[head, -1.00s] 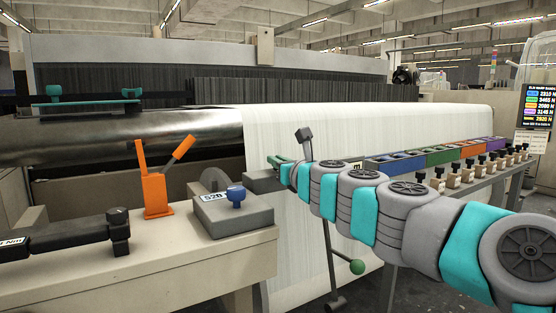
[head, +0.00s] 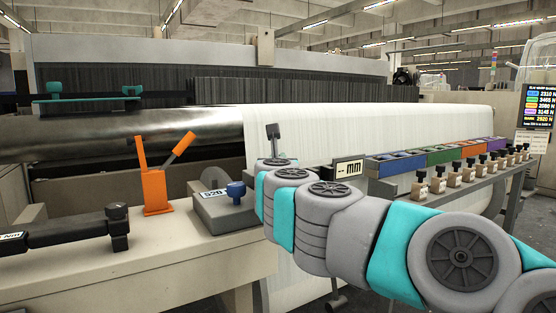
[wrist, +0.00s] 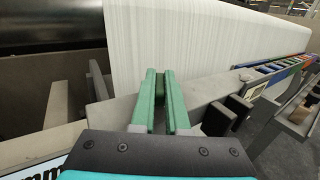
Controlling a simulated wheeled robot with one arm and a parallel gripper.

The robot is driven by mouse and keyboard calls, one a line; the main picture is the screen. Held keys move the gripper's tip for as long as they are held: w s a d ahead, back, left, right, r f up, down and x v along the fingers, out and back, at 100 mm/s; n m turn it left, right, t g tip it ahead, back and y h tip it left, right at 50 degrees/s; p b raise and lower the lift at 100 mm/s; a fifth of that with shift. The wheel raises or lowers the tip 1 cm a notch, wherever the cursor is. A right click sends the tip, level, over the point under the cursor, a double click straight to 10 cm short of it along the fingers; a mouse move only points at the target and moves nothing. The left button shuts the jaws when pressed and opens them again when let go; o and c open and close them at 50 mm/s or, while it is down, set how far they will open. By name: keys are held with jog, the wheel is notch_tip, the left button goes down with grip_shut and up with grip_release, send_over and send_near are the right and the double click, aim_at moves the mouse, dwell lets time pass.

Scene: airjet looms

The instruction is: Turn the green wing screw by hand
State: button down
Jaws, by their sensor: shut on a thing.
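In the wrist view my gripper (wrist: 158,98) shows as two long green fingers reaching forward from the dark palm. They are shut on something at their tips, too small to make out. I cannot identify the green wing screw with certainty. Two teal wing-shaped pieces, a left one (head: 50,90) and a right one (head: 131,90), stand on a dark bar above the metal roller, well away from my gripper.
A bench (head: 150,250) at left holds an orange lever bracket (head: 155,192), a black torque tool (head: 70,236) and a grey block with a blue knob (head: 236,190). Coloured trays (head: 440,156) and several small bottles (head: 453,178) line the right rail.

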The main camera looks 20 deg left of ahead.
jog(key=shift+r, duration=0.15)
jog(key=c, duration=0.9)
grip_release()
jog(key=shift+s, duration=0.1)
jog(key=shift+b+v, duration=0.3)
jog(key=shift+v, duration=3.5)
